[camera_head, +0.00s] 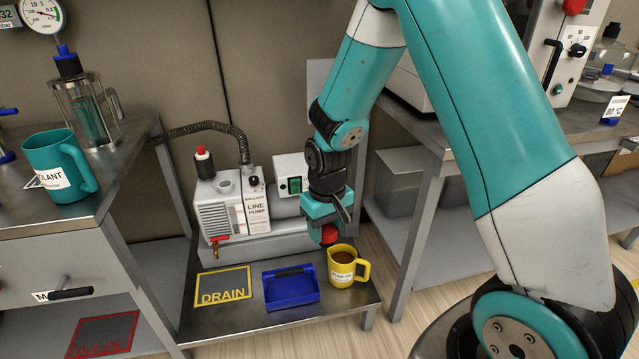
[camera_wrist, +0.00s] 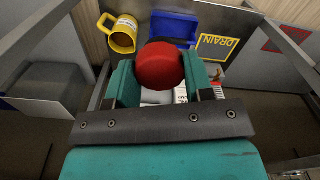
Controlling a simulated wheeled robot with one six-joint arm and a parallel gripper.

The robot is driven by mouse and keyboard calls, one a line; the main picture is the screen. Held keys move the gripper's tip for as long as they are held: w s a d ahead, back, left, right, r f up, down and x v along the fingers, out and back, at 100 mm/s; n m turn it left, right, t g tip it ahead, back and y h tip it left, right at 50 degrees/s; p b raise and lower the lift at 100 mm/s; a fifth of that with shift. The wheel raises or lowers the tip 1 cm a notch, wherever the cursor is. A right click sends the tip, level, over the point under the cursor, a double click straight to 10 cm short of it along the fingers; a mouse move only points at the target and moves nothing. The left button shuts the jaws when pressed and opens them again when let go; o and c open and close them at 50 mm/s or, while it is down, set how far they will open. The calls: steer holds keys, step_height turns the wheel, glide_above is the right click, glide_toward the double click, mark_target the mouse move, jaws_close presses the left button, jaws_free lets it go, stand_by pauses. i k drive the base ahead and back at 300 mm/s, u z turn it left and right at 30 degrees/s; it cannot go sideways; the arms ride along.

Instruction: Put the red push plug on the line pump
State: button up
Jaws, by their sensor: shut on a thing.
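The red push plug (camera_wrist: 160,65) is between the two teal fingers of my gripper (camera_wrist: 158,82) in the wrist view. In the head view my gripper (camera_head: 328,222) points down, shut on the red push plug (camera_head: 330,235), above the low steel stand and close behind the yellow jug. The line pump (camera_head: 232,205) is a white box with a grey motor, left of my gripper, with a "LINE PUMP" label. A round opening shows on its top, beside a red-and-black capped part (camera_head: 204,165). In the wrist view the pump is mostly hidden behind the plug and gripper.
A yellow jug (camera_head: 342,268) with dark liquid, a blue tray (camera_head: 290,290) and a yellow-framed DRAIN area (camera_head: 224,288) are on the stand's front. A dark hose (camera_head: 215,128) rises from the pump. Benches stand on both sides; a teal mug (camera_head: 60,165) is on the left one.

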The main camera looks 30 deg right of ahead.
mark_target(297, 162)
steer(key=k, duration=0.3)
steer(key=u, duration=2.45)
steer(key=i, duration=1.15)
steer(key=z, duration=3.45)
steer(key=i, duration=1.65)
steer(key=u, duration=0.05)
